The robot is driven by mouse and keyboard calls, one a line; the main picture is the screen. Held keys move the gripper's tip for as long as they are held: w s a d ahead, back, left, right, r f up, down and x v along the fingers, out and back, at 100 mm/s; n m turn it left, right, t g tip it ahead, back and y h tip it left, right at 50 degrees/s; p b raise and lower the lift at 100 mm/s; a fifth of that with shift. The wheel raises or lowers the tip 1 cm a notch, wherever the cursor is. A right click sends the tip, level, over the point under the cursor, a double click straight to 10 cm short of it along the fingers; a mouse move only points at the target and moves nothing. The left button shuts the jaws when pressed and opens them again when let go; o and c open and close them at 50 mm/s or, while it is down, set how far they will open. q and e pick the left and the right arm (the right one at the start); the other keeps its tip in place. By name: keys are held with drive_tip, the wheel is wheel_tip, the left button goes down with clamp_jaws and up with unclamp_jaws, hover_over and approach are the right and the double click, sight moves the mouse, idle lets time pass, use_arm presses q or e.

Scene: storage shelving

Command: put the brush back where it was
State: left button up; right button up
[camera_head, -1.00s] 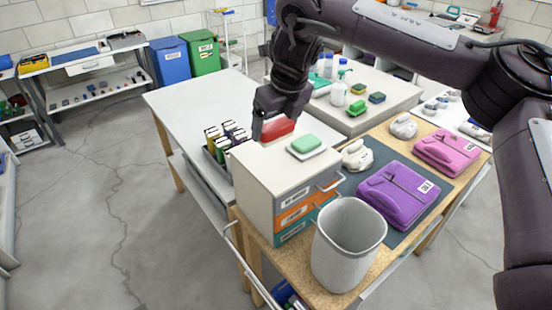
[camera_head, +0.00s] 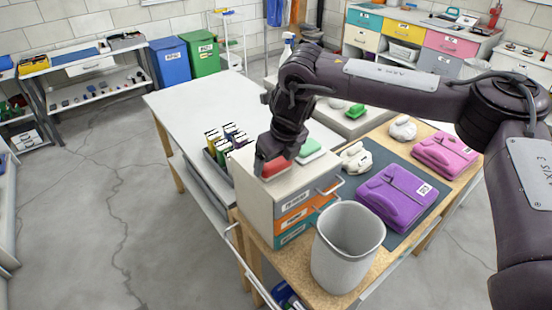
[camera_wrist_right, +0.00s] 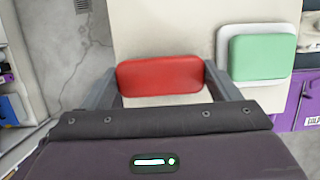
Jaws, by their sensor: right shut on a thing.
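A red rounded block (camera_head: 274,169), which looks like the brush, is between the fingers of my right gripper (camera_head: 269,160). In the right wrist view the red block (camera_wrist_right: 160,76) spans the gap between both fingers, and my right gripper (camera_wrist_right: 162,85) is shut on it. My left gripper is not in view.
A grey bin (camera_head: 345,250) stands in front of the cabinet. A purple case (camera_head: 390,195) and a pink case (camera_head: 443,153) lie to the right. A holder with several bottles (camera_head: 226,145) stands behind left. The white table (camera_head: 185,100) is mostly clear.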

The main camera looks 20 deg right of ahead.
drive_tip(key=o, duration=1)
drive_tip(key=shift+f, duration=0.15)
drive_tip(key=shift+c, duration=0.2)
drive_tip(key=b+v, duration=0.1)
drive_tip(key=v, duration=1.1)
